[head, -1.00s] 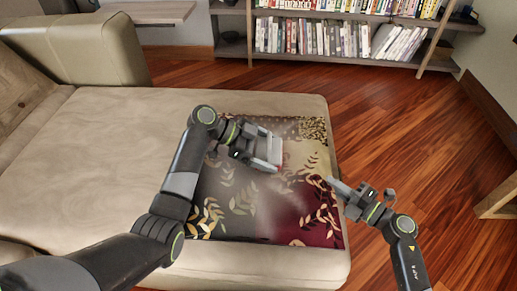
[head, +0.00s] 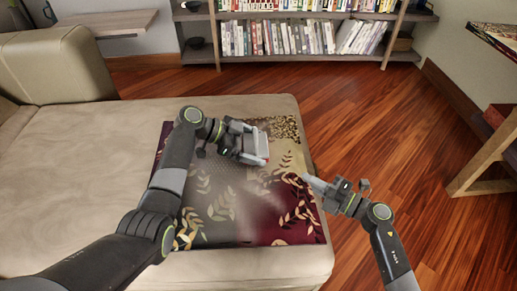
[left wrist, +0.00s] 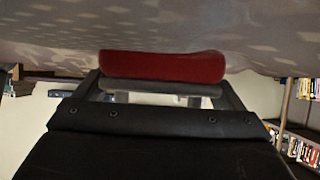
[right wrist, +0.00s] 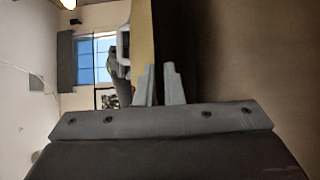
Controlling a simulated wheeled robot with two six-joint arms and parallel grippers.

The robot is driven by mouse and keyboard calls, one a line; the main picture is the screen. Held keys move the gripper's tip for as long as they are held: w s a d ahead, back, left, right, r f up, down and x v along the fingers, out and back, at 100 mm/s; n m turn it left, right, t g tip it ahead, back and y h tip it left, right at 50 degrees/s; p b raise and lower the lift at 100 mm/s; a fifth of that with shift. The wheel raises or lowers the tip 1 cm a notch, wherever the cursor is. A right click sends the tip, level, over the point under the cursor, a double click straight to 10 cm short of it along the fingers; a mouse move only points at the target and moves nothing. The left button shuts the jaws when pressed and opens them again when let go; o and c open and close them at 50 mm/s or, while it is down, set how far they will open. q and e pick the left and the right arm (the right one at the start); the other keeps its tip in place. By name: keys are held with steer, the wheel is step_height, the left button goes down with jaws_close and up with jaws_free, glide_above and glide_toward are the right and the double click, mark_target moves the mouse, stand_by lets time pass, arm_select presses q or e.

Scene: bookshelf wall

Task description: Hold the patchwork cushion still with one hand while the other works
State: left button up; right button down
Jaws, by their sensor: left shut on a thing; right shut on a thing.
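The patchwork cushion (head: 275,232) lies flat on the right end of the beige sofa seat, in dark red, grey and cream with leaf prints. A pale hazy smear crosses its middle. My left gripper (head: 262,150) is over its upper right part, shut on a red block (left wrist: 163,67). In the left wrist view the block meets or nearly meets a pale patterned surface; contact is unclear. My right gripper (head: 308,180) is at the cushion's right edge. In the right wrist view its fingers (right wrist: 160,88) are shut on the edge of a yellowish and dark thing, seemingly the cushion.
The beige sofa (head: 75,160) fills the left, with its armrest (head: 60,65) behind. A bookshelf (head: 300,62) stands at the back. A wooden table or shelf unit (head: 485,160) is at the right. The wooden floor (head: 400,130) between is clear.

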arm_select(q)
steer(key=shift+s+a+r, duration=0.1)
steer(key=shift+a+r, duration=0.05)
steer(key=shift+a, duration=2)
steer(key=shift+a+r, duration=0.15)
steer(key=shift+a, duration=2)
steer(key=shift+s+a, duration=0.1)
steer(key=shift+a, duration=4.05)
step_height(320, 180, up, 10)
steer(key=shift+d+f, duration=0.15)
steer(key=shift+f, duration=0.05)
arm_select(e)
steer(key=c, duration=1.5)
jaws_free()
steer(key=shift+d, duration=0.1)
steer(key=v, duration=1.2)
